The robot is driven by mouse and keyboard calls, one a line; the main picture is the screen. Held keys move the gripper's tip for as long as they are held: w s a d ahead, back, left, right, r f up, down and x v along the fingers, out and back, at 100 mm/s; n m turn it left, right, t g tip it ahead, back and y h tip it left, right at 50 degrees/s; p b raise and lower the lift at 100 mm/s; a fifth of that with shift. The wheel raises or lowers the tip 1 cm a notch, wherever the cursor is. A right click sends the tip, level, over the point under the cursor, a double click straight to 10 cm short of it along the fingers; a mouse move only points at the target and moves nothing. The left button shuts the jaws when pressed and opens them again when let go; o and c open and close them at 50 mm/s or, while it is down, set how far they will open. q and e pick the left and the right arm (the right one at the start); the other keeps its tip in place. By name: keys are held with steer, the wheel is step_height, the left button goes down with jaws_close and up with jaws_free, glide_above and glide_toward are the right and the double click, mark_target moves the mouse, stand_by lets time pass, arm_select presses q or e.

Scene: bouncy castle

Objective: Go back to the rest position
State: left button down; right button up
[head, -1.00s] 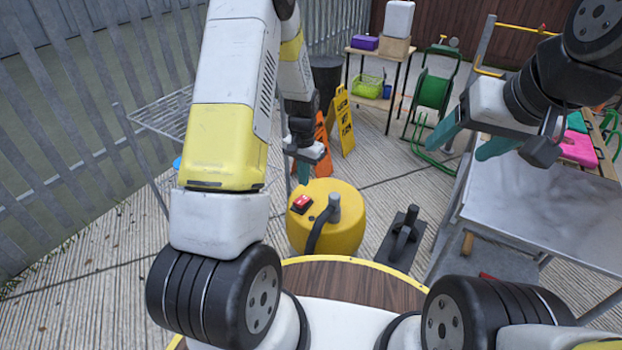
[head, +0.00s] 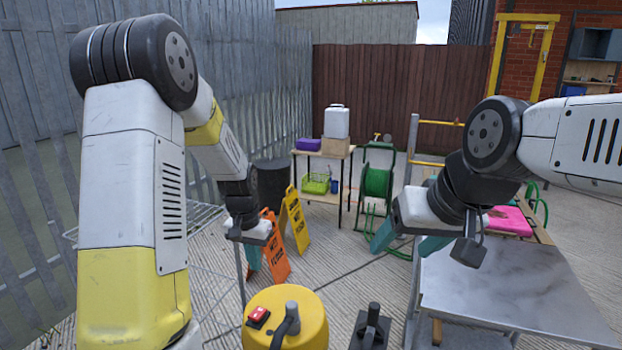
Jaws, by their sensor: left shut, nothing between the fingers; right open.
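My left gripper (head: 252,262) hangs at the left of centre in the head view, pointing down. Its teal fingers are together and hold nothing. It is above and behind the yellow vacuum (head: 309,306), in front of the orange wet-floor sign (head: 275,262) in the picture. My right gripper (head: 405,246) is at the right of centre, its two teal fingers apart and empty. It is near the far left corner of the grey metal table (head: 520,295) in the picture.
A dark tool (head: 371,328) lies at the front. Metal fencing (head: 40,180) lines the left.

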arm_select(q)
steer(key=s+r+n+t+h, duration=0.1)
steer(key=s+r, duration=0.3)
steer(key=r, duration=0.3)
steer(key=s+r+t, duration=0.1)
steer(key=s+r, duration=0.4)
steer(key=r, duration=0.2)
steer(key=s+d+r+t, duration=0.1)
steer(key=s+r, duration=0.2)
steer(key=s, duration=0.3)
steer(key=s+r+n+t, duration=0.1)
steer(key=s+r+t, duration=0.1)
steer(key=s+r, duration=0.2)
steer(key=s, duration=0.3)
steer(key=shift+s+d+r+n+h, duration=0.2)
steer(key=shift+d+r+n+h, duration=0.05)
steer(key=shift+d+n+h, duration=0.1)
